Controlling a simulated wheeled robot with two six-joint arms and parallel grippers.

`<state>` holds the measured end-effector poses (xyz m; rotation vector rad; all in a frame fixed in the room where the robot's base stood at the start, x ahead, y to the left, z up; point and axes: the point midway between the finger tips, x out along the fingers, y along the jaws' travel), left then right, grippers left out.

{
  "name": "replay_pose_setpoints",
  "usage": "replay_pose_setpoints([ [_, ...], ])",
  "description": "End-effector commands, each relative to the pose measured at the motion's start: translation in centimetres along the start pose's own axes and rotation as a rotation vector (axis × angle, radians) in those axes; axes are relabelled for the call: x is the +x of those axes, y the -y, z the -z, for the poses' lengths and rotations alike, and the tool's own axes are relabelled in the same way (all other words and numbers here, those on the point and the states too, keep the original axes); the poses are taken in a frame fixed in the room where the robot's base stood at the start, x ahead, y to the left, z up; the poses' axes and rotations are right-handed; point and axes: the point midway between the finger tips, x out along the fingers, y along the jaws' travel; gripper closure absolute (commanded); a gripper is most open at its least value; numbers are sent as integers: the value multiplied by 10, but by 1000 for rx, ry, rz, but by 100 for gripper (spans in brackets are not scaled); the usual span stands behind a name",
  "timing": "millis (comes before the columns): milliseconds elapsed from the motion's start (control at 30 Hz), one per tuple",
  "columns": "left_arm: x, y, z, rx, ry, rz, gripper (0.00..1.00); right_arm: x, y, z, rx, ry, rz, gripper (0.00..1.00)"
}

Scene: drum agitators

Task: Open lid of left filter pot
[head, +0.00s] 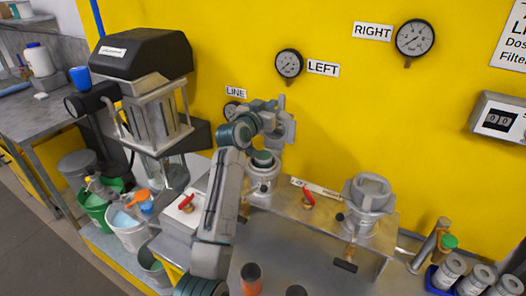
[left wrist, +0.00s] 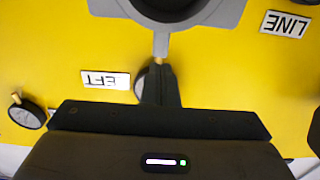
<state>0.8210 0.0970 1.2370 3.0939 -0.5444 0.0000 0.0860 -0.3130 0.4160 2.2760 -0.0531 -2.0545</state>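The left filter pot (head: 263,175) stands on the steel bench below the LEFT gauge, with something dark green at its top. My left gripper (head: 278,118) is just above and behind it, partly hidden by my wrist. In the left wrist view, its dark fingers (left wrist: 161,85) look pressed together. A grey plate with a round dark opening and a short stem, seemingly the pot's lid (left wrist: 205,14), is just beyond the fingertips. I cannot tell whether they touch. The right filter pot (head: 366,200) has its grey lid down. My right gripper is not in view.
The yellow wall with the LEFT gauge (head: 289,64) and right gauge (head: 414,38) is close behind. A black-topped agitator (head: 143,54) stands left; several canisters (head: 452,268) stand at lower right.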

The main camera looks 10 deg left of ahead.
Motion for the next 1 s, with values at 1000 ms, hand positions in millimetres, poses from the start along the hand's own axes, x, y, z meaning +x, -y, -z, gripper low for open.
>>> replay_pose_setpoints([
  [1000, 25, 0, 6, 0, 0, 1, 100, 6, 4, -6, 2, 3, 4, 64],
])
